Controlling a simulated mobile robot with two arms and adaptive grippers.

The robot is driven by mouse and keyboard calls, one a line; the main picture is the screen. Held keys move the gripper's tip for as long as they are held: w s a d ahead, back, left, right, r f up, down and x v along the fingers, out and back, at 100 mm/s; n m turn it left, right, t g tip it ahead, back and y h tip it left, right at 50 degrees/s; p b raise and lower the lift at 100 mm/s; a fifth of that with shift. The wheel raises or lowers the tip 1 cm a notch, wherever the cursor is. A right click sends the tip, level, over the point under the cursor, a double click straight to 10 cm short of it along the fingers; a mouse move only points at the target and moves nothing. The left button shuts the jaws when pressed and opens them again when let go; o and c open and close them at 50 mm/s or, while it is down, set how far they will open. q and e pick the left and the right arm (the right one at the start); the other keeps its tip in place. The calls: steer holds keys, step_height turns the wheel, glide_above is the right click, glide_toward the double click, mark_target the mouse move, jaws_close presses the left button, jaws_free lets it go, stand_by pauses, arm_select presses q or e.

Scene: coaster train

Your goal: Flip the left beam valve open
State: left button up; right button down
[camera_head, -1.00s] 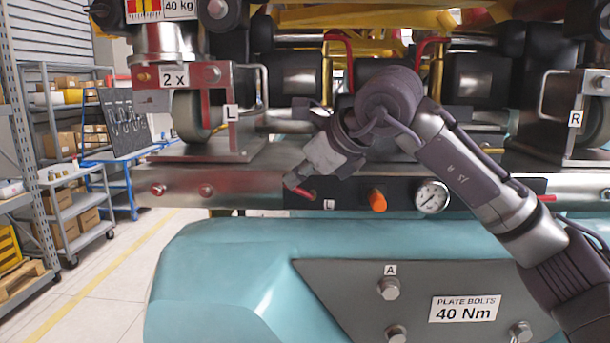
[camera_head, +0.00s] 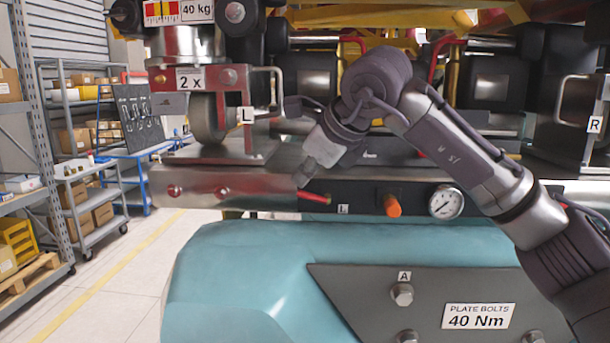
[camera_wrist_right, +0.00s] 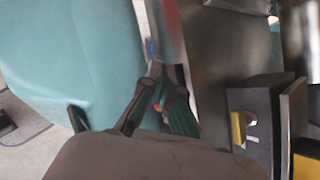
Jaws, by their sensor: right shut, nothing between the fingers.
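The left beam valve's red lever (camera_head: 314,197) lies nearly level, tilting slightly down to the right, on the dark panel's left end beside a small L label (camera_head: 342,209). My right gripper (camera_head: 301,179) is shut and empty, reaching down-left with its tips close to the lever's left end. In the right wrist view, the gripper fingers (camera_wrist_right: 155,100) show dark with a small red patch (camera_wrist_right: 157,107) between them, likely the lever. I cannot tell whether the tips touch the lever. The valve body is mostly hidden. My left gripper is out of view.
An orange knob (camera_head: 392,205) and a pressure gauge (camera_head: 446,203) sit right of the lever. A wheel bracket marked L (camera_head: 247,114) stands above the steel beam (camera_head: 215,186). The teal body (camera_head: 240,260) bulges below. Shelves and a trolley stand left.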

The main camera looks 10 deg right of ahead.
steer(key=shift+d, duration=0.1)
steer(key=v, duration=1.2)
